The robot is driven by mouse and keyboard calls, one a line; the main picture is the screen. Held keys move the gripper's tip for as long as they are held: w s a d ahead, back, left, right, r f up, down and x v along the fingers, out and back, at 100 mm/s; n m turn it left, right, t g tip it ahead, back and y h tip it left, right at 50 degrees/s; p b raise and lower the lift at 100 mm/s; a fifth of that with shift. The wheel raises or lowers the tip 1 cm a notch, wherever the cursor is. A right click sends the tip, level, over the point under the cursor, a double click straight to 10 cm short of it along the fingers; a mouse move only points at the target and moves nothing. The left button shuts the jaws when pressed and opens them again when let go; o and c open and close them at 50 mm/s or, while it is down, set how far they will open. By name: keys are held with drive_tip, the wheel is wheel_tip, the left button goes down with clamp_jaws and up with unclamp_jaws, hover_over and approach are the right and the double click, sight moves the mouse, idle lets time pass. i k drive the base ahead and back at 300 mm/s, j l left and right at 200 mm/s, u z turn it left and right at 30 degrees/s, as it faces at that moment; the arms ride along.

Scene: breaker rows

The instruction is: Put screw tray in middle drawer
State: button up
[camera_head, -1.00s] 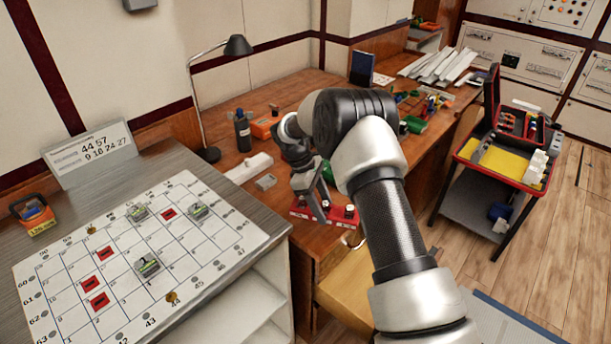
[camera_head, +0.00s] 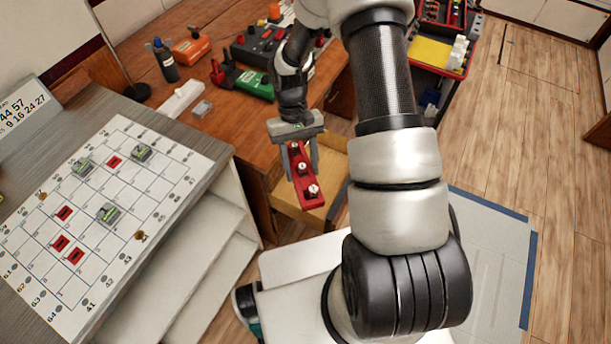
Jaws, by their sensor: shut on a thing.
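The screw tray (camera_head: 305,178) is a narrow red tray with several pale screws or knobs along it. My gripper (camera_head: 300,165) is shut on its far part, and the tray hangs in the air, slanting toward the bottom right. An open wooden drawer (camera_head: 328,197) juts from the front of the brown desk (camera_head: 225,135). In the picture, the tray overlaps the drawer's left part. I cannot tell how high the tray is above it. Part of the drawer is hidden behind the gripper, the tray and my arm, and I cannot tell which drawer of the stack it is.
A board with a numbered grid (camera_head: 95,215) lies on the grey counter at left, above white shelves (camera_head: 190,285). A black bottle (camera_head: 165,60), orange boxes and a control box (camera_head: 262,50) stand on the desk. A red tool cart (camera_head: 440,55) stands behind my arm.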

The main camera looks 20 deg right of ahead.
sight(326, 185)
drive_tip(key=k+l+u, duration=0.1)
drive_tip(key=l, duration=0.25)
drive_tip(key=k+l+u, duration=0.1)
drive_tip(key=k+l, duration=0.15)
drive_tip(key=k+l+u, duration=0.2)
drive_tip(key=l, duration=0.2)
drive_tip(key=l+u, duration=0.2)
drive_tip(key=l, duration=0.2)
drive_tip(key=l+u, duration=0.2)
drive_tip(key=l, duration=0.2)
drive_tip(key=k+l+u, duration=0.1)
drive_tip(key=l+u, duration=0.55)
drive_tip(key=l, duration=0.45)
drive_tip(key=i+l+u, duration=0.2)
drive_tip(key=l, duration=0.2)
drive_tip(key=l+u, duration=0.15)
drive_tip(key=l, duration=0.2)
drive_tip(key=i+l+u, duration=0.1)
drive_tip(key=l, duration=0.15)
drive_tip(key=i+l+u, duration=0.1)
drive_tip(key=l, duration=0.2)
drive_tip(key=i+l+u, duration=0.1)
drive_tip(key=i+l, duration=0.05)
drive_tip(key=l, duration=0.1)
